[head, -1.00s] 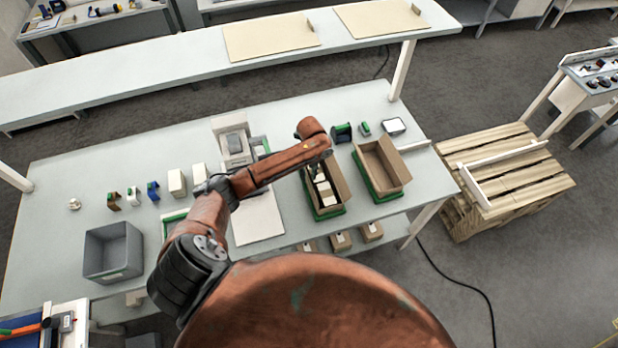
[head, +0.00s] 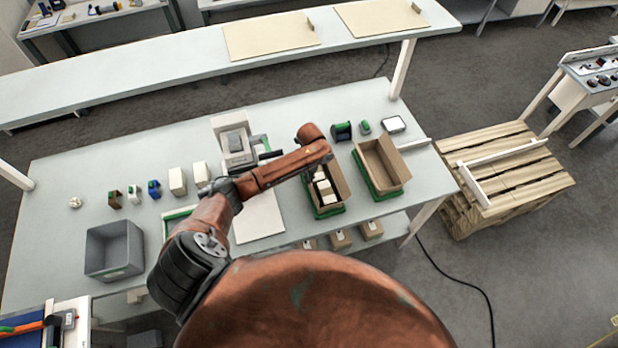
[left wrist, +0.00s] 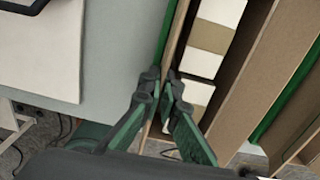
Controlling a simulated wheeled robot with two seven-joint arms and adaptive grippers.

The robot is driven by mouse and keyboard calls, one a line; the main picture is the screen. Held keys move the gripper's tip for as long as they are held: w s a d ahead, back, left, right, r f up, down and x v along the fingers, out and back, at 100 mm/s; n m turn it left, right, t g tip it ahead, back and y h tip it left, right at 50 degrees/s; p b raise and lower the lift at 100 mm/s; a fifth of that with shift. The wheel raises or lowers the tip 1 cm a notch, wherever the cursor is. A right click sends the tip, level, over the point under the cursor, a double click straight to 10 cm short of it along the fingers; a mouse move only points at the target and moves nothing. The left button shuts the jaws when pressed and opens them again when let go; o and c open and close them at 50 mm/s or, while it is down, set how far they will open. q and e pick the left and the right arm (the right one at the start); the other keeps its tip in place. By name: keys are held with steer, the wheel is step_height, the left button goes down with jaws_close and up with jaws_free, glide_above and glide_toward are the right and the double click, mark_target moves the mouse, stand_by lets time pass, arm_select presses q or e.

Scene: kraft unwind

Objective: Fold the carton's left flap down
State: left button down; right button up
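The carton (head: 342,176) is an open brown box in a green-edged holder on the table, with white items (head: 324,188) inside. In the left wrist view its left flap (left wrist: 176,42) shows nearly edge-on as a narrow brown strip. White and tan items (left wrist: 207,48) lie to the right of it. My left gripper (left wrist: 161,78) is over this left edge, its fingertips nearly together, with brown board showing between and below them. I cannot tell whether they pinch it. In the head view my forearm hides the gripper. My right gripper is not in view.
A second, empty open carton (head: 383,165) stands close on the right. A white panel (head: 259,217) lies left of the carton. A grey bin (head: 113,250) and several small parts are farther left. A grey-white device (head: 234,143) stands behind my arm.

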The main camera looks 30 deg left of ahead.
arm_select(q)
steer(key=shift+w+d, duration=0.1)
steer(key=shift+w, duration=0.05)
stand_by(0.3)
steer(key=shift+g+y, duration=0.3)
steer(key=shift+g, duration=0.1)
steer(key=shift+w+d+f+g+y+b, duration=0.2)
steer(key=shift+g+y+b, duration=0.5)
steer(key=shift+b, duration=0.9)
steer(key=shift+w+d+f+g+y+b, duration=0.1)
steer(key=shift+w+d+g+y+b, duration=0.45)
steer(key=shift+b, duration=1.1)
steer(key=shift+w+f+g+y+b, duration=0.1)
steer(key=shift+g+y+b, duration=0.8)
steer(key=shift+b, duration=0.7)
